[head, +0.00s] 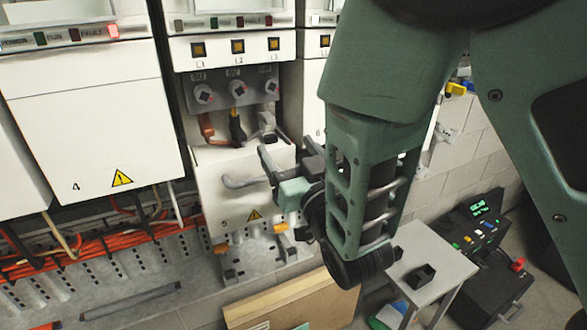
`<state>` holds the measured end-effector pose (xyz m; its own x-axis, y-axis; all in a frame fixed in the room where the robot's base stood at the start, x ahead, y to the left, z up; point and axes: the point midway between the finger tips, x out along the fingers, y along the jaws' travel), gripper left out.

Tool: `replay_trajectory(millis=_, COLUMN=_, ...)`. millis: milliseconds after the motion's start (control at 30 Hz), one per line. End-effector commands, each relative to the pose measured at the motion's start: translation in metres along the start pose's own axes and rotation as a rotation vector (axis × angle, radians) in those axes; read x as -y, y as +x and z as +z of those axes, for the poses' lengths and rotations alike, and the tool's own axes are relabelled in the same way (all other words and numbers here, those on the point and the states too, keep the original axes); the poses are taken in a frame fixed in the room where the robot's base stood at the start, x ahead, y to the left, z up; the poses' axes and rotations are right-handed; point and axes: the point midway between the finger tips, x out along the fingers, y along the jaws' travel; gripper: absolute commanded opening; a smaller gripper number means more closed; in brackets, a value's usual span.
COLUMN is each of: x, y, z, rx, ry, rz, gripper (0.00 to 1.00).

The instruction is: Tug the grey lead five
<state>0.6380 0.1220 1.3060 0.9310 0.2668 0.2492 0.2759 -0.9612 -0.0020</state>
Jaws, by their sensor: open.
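The drive marked 5 (212,200) has a white lower cover with a warning triangle. Above it, a grey terminal block (205,95) has three round terminals. A brown lead (207,127) and a yellow lead with a black sleeve (236,125) hang from the left and middle ones. A grey lead (267,122) shows at the right; its lower part is partly hidden by my gripper. A grey curved piece (240,181) stands out from the cover; I cannot tell whether it is part of that lead. My gripper (267,168) is open in front of the cover's right side.
Drive 4 (95,140) stands at the left. Orange cables (90,252) run along a perforated tray below. A cardboard box (285,302) lies on the floor. A small grey table (432,265) and a black control case (478,235) stand at the right. My arm hides the right middle.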

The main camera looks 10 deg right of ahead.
Motion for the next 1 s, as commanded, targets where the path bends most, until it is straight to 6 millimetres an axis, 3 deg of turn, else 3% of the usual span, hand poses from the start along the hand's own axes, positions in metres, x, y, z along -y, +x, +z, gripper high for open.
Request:
replay_trajectory(millis=133, x=-0.001, y=0.006, z=0.004, rx=-0.003, ry=0.002, rz=-0.001, gripper=0.73)
replay_trajectory(millis=200, x=-0.001, y=0.017, z=-0.004, rx=0.0, ry=-0.002, rz=-0.001, gripper=0.73)
replay_trajectory(millis=700, x=-0.001, y=0.07, z=-0.002, rx=0.002, ry=-0.003, rz=-0.001, gripper=0.73)
replay_trajectory(millis=1000, x=-0.001, y=0.082, z=-0.001, rx=0.002, ry=-0.002, rz=-0.001, gripper=0.73)
